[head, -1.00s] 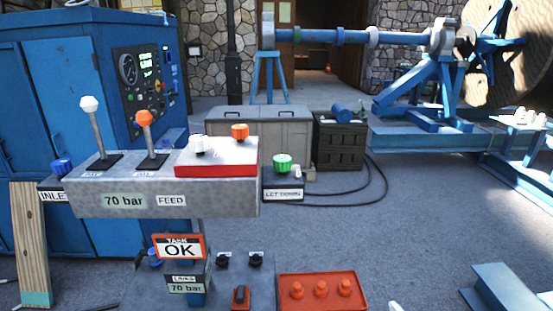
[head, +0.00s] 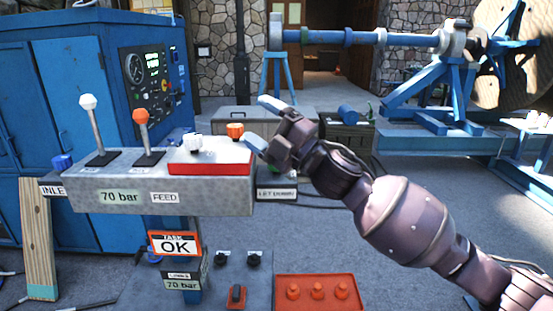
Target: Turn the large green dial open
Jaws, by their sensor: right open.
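The green dial sits on the small dark box labelled LET DOWN (head: 277,194), just right of the grey control block. My right gripper and forearm now cover nearly all of the dial, so its setting cannot be seen. My right gripper (head: 263,125) is open and empty. Its two blue-tipped fingers point left, close to the orange knob (head: 235,131) in the picture, in front of and above the box. I cannot tell whether it touches anything. My left gripper is not in view.
The grey control block (head: 225,196) carries a white lever (head: 94,130), an orange lever (head: 146,136) and a red-edged plate with a white knob (head: 191,144). Open floor lies to the right.

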